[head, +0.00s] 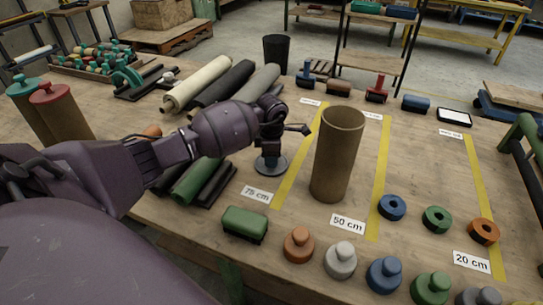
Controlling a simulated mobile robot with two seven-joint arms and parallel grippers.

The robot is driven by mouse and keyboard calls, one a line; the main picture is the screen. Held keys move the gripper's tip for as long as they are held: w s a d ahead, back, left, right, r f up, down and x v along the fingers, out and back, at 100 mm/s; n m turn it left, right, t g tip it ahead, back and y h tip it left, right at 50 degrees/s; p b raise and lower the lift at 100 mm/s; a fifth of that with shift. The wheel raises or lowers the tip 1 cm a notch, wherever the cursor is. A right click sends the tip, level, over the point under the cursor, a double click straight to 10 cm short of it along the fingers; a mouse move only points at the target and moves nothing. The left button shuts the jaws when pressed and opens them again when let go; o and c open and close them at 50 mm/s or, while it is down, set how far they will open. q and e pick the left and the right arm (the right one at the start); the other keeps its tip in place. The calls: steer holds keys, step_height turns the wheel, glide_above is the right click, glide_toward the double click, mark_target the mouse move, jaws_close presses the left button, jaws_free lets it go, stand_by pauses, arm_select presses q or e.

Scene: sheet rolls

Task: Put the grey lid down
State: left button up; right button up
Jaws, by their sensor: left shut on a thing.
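A grey lid (271,167), a dark round disc with a knob on top, is just left of the upright cardboard tube in the head view. My left gripper (270,148) comes from the left, points down and is shut on the lid's knob. The lid is upright and low over the table, left of the yellow line by the 75 cm card; I cannot tell whether it touches the wood. The brown cardboard tube (336,160) stands with its top open. My right gripper is not in view.
Knobbed plugs, including a light grey one (341,261), line the front edge. Blue, green and orange rings (484,231) lie at the right. Dark and cream rolls (197,82) lie behind my arm. Capped tubes (66,112) stand at the left. Bare wood (425,165) is free right of the tube.

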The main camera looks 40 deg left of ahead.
arm_select(q)
steer(key=o, duration=0.9)
steer(key=shift+o, duration=0.2)
step_height(320, 180, up, 12)
steer(key=p, duration=0.1)
steer(key=shift+r, duration=0.15)
steer(key=shift+s, duration=0.1)
